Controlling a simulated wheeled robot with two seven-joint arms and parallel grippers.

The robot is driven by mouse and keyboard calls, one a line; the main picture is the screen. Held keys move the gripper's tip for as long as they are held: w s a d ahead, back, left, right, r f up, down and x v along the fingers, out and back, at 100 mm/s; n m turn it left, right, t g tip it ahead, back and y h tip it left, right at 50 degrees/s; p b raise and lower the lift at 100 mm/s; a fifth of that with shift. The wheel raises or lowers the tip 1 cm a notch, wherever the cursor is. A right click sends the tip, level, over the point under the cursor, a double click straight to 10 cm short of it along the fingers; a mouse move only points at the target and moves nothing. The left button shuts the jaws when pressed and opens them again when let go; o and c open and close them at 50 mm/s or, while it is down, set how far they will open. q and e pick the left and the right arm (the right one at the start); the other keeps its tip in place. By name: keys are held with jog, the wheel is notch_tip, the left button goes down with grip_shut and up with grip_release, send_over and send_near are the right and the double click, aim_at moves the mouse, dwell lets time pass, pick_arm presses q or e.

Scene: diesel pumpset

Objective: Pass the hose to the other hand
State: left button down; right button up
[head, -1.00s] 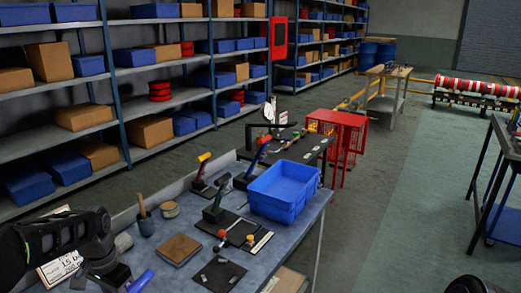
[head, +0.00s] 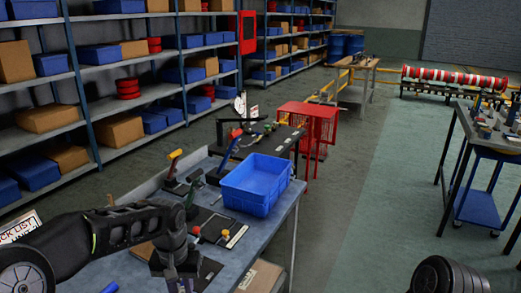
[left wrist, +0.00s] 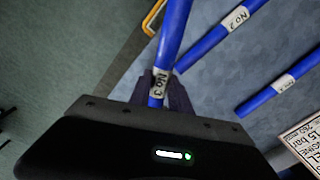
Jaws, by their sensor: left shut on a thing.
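A blue hose (left wrist: 172,35) with a white "No 3" tag is between the fingers of my left gripper (left wrist: 160,90) in the left wrist view. The gripper is shut on it at the tag, and the hose runs up out of the picture. In the head view my left gripper (head: 182,284) is at the bottom edge, over the workbench, and the held hose is hard to make out there. Two more blue hoses, one tagged "No 2" (left wrist: 225,30) and another (left wrist: 285,83), lie on the bench in the left wrist view. My right gripper is not in view.
The workbench (head: 262,232) holds a blue bin (head: 256,185), tools on stands and small parts. Behind it are a black-topped table (head: 270,138) and a red cage (head: 308,128). A second bench (head: 470,125) stands at right, with open floor between.

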pick_arm(q)
jog(key=d+r+m, duration=0.2)
jog(key=d+m, duration=0.2)
jog(key=d, duration=0.4)
jog(key=d+r+m, duration=0.3)
jog(key=d+m, duration=0.1)
jog(key=d, duration=0.5)
jog(key=shift+s+r, duration=0.15)
jog(key=shift+s, duration=0.1)
jog(key=shift+d, duration=0.1)
